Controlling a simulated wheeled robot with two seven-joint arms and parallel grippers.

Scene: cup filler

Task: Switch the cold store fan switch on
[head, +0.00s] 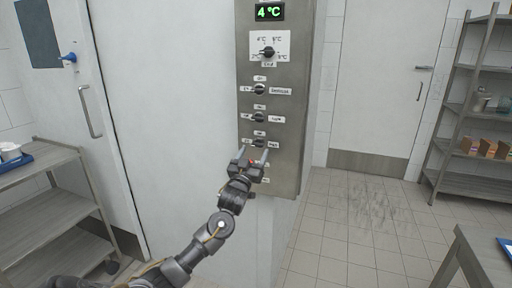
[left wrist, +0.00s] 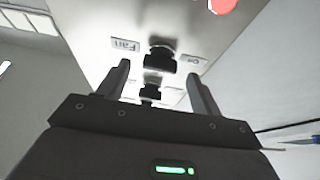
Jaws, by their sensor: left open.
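A steel control panel (head: 285,110) holds a column of black rotary switches. The fan switch (head: 259,146) is the lowest one I can see, with a "Fan" label (head: 273,145) on its right and small labels at its left and above. Its handle looks roughly level, pointing left. In the left wrist view the fan switch (left wrist: 161,56) shows upside down, just beyond the fingertips. My left gripper (head: 253,155) is open and empty, just below and in front of this switch, its fingers apart on either side; no contact is visible. My right gripper is not in view.
Above are the light switch (head: 259,118), defrost switch (head: 259,89), temperature dial (head: 268,52) and a green "4 °C" display (head: 269,12). A red round part (left wrist: 222,4) sits close by the fan switch. A cart (head: 60,215) stands left, shelves (head: 470,110) right.

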